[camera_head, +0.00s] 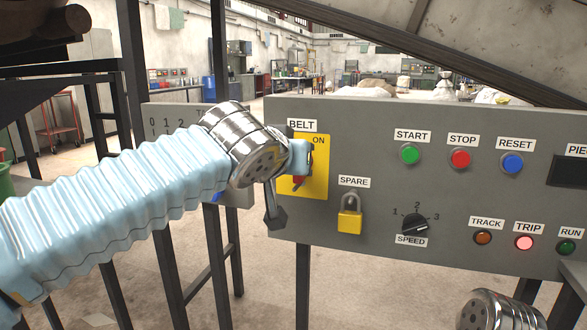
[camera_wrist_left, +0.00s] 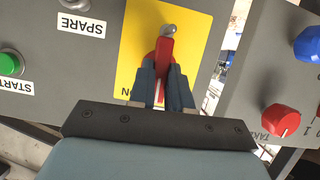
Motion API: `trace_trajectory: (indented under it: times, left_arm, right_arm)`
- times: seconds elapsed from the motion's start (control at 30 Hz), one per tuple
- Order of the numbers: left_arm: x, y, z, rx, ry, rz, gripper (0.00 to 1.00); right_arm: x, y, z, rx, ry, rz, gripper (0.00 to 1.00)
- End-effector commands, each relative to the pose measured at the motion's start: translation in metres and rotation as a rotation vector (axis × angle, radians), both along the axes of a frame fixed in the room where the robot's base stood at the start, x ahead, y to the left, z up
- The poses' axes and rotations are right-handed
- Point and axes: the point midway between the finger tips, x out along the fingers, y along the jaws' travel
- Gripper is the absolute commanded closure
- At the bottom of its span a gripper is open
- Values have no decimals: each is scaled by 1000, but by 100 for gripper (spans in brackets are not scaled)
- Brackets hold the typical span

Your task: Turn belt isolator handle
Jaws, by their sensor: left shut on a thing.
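The belt isolator is a yellow plate (camera_head: 318,180) under the BELT label at the left end of the grey panel. Its red handle (camera_head: 298,182) is mostly hidden by my left gripper (camera_head: 301,158) in the head view. In the left wrist view, the red handle (camera_wrist_left: 166,52) stands roughly upright in the picture on the yellow plate (camera_wrist_left: 195,30), with a grey metal pin at its top end. The left gripper's dark fingers (camera_wrist_left: 166,85) are shut on the handle from both sides. The right gripper is out of view; only my right wrist shows at the lower right.
A yellow padlock (camera_head: 350,218) hangs under SPARE, just right of the isolator. The speed knob (camera_head: 414,224), green start button (camera_head: 409,154) and red stop button (camera_head: 460,158) sit further right. A second grey box (camera_head: 170,118) stands left, behind my arm.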

Motion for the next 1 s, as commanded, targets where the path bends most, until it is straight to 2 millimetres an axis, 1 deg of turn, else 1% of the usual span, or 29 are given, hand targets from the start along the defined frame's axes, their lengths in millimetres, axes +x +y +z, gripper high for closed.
trace_trajectory:
  times: [0.03, 0.23, 0.67, 0.7, 0.73, 0.77, 1.0]
  left_arm:
    - [0, 0, -3, 17, -1, 1, 100]
    - [0, -1, -2, 54, -12, 1, 100]
    - [0, -1, -2, 65, -16, 1, 100]
    - [0, -1, -2, 65, -16, 1, 79]
    - [0, -1, -2, 64, -15, 1, 74]
    - [0, -1, -2, 63, -15, 0, 71]
    - [0, -1, -1, 60, -17, 0, 71]
  right_arm:
    - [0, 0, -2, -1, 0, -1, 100]
    - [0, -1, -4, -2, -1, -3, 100]
    - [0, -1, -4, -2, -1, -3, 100]
    - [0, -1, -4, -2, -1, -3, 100]
    - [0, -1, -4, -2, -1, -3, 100]
    - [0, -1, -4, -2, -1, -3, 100]
    - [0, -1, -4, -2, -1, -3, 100]
